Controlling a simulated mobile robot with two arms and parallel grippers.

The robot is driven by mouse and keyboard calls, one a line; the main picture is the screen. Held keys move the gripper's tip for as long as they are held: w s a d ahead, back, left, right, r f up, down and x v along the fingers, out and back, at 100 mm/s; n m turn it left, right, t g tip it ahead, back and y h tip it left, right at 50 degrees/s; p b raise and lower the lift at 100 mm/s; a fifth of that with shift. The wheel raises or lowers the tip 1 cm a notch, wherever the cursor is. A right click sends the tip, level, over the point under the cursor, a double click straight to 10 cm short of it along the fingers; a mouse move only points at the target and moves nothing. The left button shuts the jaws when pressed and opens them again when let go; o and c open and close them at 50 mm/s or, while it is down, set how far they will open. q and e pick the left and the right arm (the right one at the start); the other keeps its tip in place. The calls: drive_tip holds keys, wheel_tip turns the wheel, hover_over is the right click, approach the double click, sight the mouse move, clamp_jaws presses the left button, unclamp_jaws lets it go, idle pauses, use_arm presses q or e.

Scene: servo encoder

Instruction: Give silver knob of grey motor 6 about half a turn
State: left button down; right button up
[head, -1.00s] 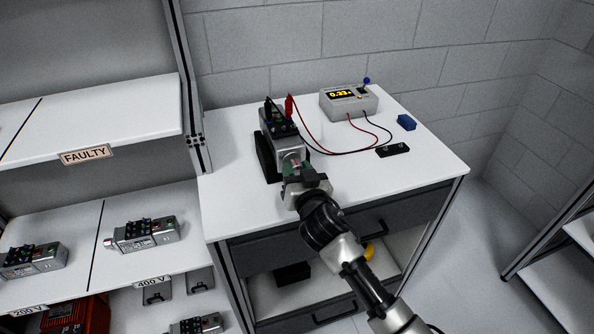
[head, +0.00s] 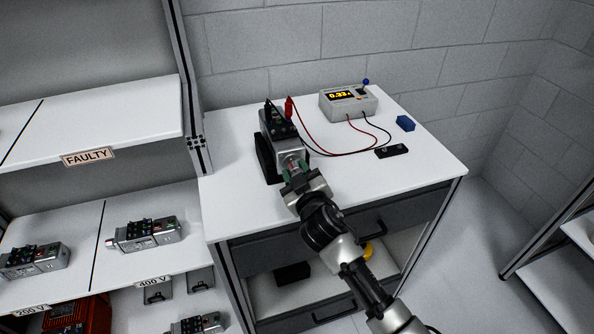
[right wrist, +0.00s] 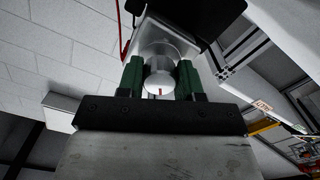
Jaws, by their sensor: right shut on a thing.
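A grey motor (head: 284,148) with a black terminal top sits on the white workbench, its near end facing my right arm. Its number cannot be read. My right gripper (head: 296,170) is at that near end and covers the knob in the head view. In the right wrist view the round silver knob (right wrist: 159,72) with a small red mark sits between the green fingers of the right gripper (right wrist: 160,84), which are shut on it. The motor body shows behind the knob. My left gripper is not in view.
A meter (head: 348,103) with a lit yellow display stands behind, its red and black leads running to the motor top. A black block (head: 391,151) and a blue block (head: 405,123) lie at right. More motors (head: 144,234) lie on the left shelf (head: 75,215).

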drive_tip(key=n+p, duration=0.1)
drive_tip(key=n, duration=0.5)
drive_tip(key=shift+r, duration=0.1)
drive_tip(key=n+p, duration=0.1)
drive_tip(key=n, duration=0.5)
drive_tip(key=shift+n, duration=0.3)
idle(0.3)
drive_tip(key=o, duration=0.9)
drive_tip(key=v, duration=1)
drive_tip(key=shift+s+d, duration=0.15)
drive_tip(key=shift+s, duration=0.25)
